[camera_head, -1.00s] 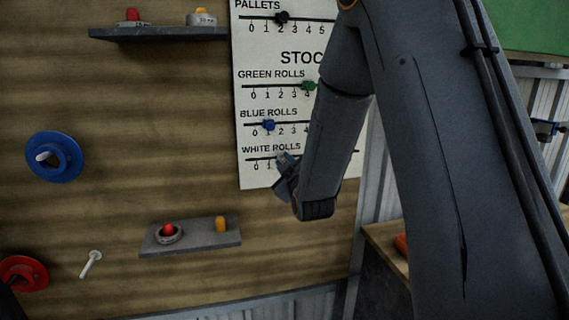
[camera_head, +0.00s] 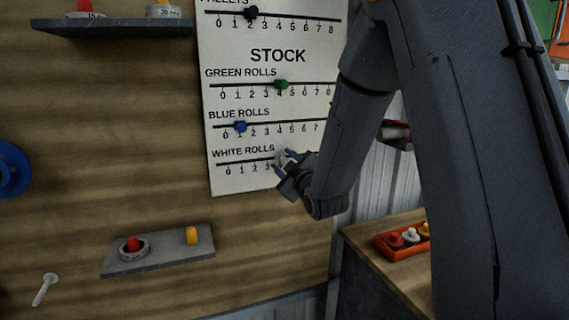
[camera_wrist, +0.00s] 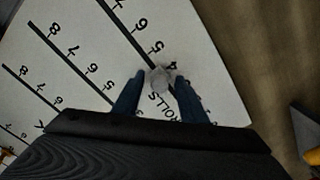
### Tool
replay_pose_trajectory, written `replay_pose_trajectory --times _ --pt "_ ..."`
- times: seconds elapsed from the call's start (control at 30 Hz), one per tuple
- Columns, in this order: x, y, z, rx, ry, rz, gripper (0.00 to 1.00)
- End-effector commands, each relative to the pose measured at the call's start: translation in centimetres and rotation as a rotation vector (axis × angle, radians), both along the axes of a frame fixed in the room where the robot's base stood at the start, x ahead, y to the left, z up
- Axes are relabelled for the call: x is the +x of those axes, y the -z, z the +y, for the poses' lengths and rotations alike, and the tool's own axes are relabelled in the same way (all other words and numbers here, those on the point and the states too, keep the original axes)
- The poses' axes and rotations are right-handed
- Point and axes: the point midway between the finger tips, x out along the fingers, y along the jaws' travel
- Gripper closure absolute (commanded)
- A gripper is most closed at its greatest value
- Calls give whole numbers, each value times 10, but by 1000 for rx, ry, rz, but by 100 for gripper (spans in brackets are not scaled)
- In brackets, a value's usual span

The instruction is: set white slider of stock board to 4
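The white stock board (camera_head: 230,185) hangs on the wall, with sliders on numbered scales. The pale knob of the white slider (camera_head: 281,157) stands just right of the 3 on the WHITE ROLLS scale, at about 4. In the wrist view the white knob (camera_wrist: 158,79) is beside the printed 4. My gripper (camera_head: 284,161) is at the board with one finger on each side of the knob. In the wrist view my gripper's fingers (camera_wrist: 160,83) look open, with a narrow gap at each side of the knob. The scale beyond the knob is hidden in the head view.
The blue slider (camera_head: 240,127) is at about 1 and the green slider (camera_head: 282,85) at about 4, above the white row. A small shelf (camera_head: 150,260) juts out below left. An orange tray (camera_head: 382,247) lies on a bench at right.

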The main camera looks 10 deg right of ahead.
Motion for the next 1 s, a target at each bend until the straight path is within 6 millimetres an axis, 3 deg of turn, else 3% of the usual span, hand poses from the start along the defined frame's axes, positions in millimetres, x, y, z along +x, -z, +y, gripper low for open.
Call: replay_pose_trajectory --times 0.37,0.7,1.0 --pt "-6 1 -2 0 3 1 62" --pt "-56 1 -10 0 2 -1 62" --pt "-77 0 -13 0 1 -1 62"
